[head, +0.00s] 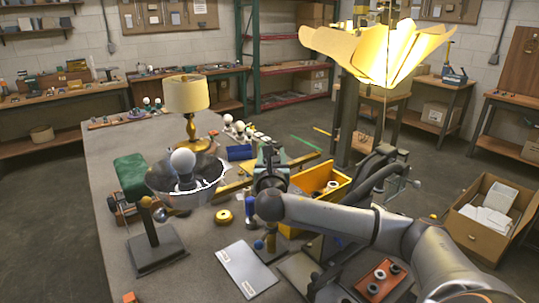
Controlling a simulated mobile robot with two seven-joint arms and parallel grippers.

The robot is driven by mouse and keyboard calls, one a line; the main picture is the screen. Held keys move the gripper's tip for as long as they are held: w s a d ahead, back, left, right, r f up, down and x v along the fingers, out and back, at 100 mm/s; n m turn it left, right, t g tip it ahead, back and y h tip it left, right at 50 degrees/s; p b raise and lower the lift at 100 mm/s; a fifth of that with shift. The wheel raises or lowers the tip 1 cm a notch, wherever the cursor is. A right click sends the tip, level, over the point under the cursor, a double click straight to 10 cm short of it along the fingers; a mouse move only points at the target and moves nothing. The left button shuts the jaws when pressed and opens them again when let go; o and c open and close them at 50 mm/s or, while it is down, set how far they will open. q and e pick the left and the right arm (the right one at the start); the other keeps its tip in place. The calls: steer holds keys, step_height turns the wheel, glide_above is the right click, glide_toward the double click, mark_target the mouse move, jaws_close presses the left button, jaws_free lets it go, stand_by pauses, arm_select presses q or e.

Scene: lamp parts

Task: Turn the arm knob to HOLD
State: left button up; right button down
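No knob with a readable HOLD mark shows, so I cannot tell for certain which part is the arm knob. A lit lamp with a pale yellow petal shade (385,50) stands at the right. Dark curved arm parts (375,165) are below it, partly behind my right arm. My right arm comes in from the lower right. My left gripper is not in view.
A cardboard box (470,222) is at right.

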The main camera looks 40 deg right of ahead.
steer(key=shift+d+m+g+h, duration=0.1)
steer(key=shift+m+g+h, duration=0.4)
steer(key=shift+g+h, duration=0.1)
steer(key=shift+s+r, duration=0.1)
steer(key=shift+c, duration=1.3)
jaws_free()
steer(key=b+v, duration=0.1)
steer(key=v, duration=1.1)
steer(key=shift+a+b, duration=0.25)
steer(key=shift+b, duration=0.05)
steer(key=shift+s, duration=0.1)
